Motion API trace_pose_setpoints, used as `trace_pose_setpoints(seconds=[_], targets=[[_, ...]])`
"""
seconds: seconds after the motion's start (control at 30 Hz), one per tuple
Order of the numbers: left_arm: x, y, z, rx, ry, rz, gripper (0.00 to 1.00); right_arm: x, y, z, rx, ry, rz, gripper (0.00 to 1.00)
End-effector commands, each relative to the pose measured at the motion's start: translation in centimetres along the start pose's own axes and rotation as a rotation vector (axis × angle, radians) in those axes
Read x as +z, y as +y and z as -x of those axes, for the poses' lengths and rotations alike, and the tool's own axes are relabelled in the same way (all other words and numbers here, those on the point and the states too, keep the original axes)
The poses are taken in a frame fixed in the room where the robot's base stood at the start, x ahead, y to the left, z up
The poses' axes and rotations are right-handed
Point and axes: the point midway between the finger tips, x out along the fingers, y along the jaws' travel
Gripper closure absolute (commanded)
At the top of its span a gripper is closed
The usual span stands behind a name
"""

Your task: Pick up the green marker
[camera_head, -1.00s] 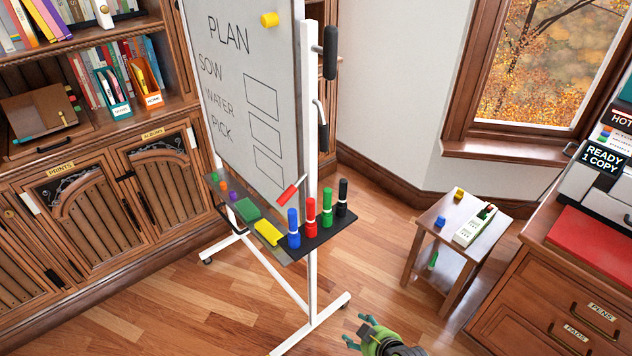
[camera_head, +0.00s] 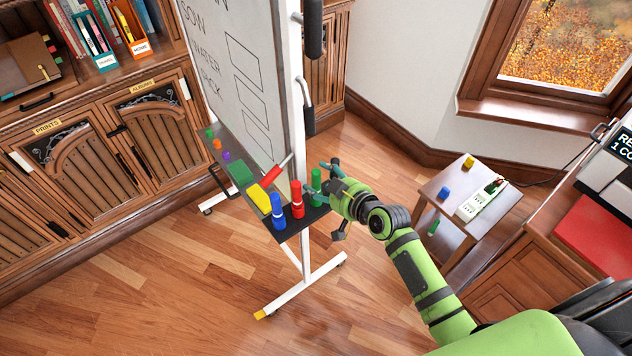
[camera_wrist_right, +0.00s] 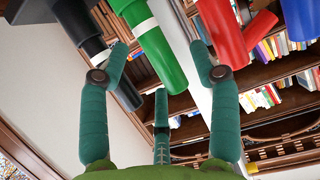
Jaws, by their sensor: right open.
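The green marker (camera_head: 316,186) stands upright on the dark end of the whiteboard's tray. My right gripper (camera_head: 322,180) is beside it, its fingers open around or just short of it. In the right wrist view the green marker (camera_wrist_right: 158,50) lies between the spread teal fingers of the gripper (camera_wrist_right: 160,68), and no closed grip shows. The red marker (camera_head: 297,200) and blue marker (camera_head: 278,212) stand in the same row. The black marker (camera_wrist_right: 88,30) shows on the other side in the wrist view; my gripper mostly hides it in the head view. My left gripper is not in view.
The whiteboard (camera_head: 235,75) and its white frame rise right behind the markers. A yellow eraser (camera_head: 259,198) and green block (camera_head: 239,173) lie farther along the tray. A small side table (camera_head: 445,215) stands to the right. Open floor lies in front.

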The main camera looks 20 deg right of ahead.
Motion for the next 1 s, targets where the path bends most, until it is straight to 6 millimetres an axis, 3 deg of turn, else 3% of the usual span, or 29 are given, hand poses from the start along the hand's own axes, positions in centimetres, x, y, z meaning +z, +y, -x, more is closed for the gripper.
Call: trace_pose_setpoints(seconds=[0.2,0.47,0.6,1.0], targets=[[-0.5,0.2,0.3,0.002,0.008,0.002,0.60,0.0,0.0,-2.1,0.000,0.000,0.000,0.37],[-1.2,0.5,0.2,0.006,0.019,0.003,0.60,0.1,0.0,-2.3,0.000,0.000,0.000,0.37],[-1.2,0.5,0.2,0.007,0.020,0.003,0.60,0.1,0.0,-2.3,0.001,0.000,0.000,0.84],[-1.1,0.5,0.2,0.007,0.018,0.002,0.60,0.0,0.0,-2.3,0.001,0.000,0.000,0.87]])
